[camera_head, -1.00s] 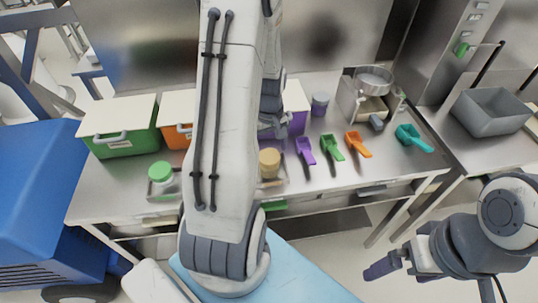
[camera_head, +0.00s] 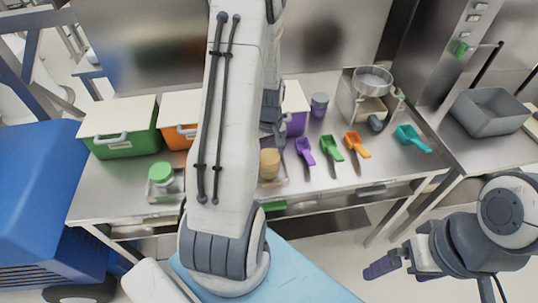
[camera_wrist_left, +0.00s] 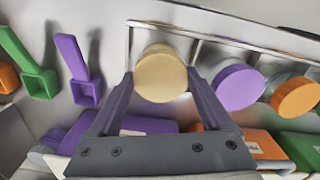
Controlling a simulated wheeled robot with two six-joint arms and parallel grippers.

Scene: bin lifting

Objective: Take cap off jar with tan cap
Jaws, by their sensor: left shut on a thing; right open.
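The jar with the tan cap (camera_head: 269,157) stands upright in a rack on the steel table, partly behind my left arm. In the left wrist view I look down on the tan cap (camera_wrist_left: 160,76), with the jar body hidden under it. My left gripper (camera_wrist_left: 161,80) has a purple finger on each side of the cap and is shut on it. I see no gap between cap and jar. In the head view my left arm mostly hides this gripper. My right gripper (camera_head: 382,266) is open and empty at the lower right, away from the table.
A green-capped jar (camera_head: 160,172) stands to the left. In the wrist view, a purple-capped jar (camera_wrist_left: 238,87) and an orange-capped jar (camera_wrist_left: 296,96) share the rack. Purple (camera_head: 305,150), green (camera_head: 331,147) and orange (camera_head: 357,144) scoops lie to the right. Lidded bins (camera_head: 125,135) stand behind.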

